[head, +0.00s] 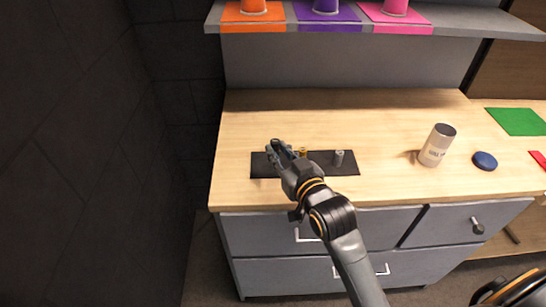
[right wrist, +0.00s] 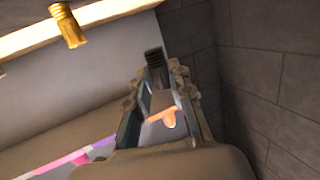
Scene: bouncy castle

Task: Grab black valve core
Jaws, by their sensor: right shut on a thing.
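My right gripper (head: 275,148) is over the left end of a black mat (head: 262,168) on the wooden counter. In the right wrist view its fingers (right wrist: 156,78) are shut on a dark, threaded black valve core (right wrist: 154,57), whose end sticks out past the fingertips. In the head view the core is hard to tell from the dark fingers. A brass valve core (head: 303,152) stands on the mat just right of the gripper; it also shows in the right wrist view (right wrist: 68,25). A silver valve core (head: 339,158) stands farther right.
A silver can (head: 436,146) and a dark blue round object (head: 485,161) stand on the right of the counter (head: 390,112). A shelf above holds orange, purple and pink items. A dark wall (head: 80,150) is at left. The counter's back is clear.

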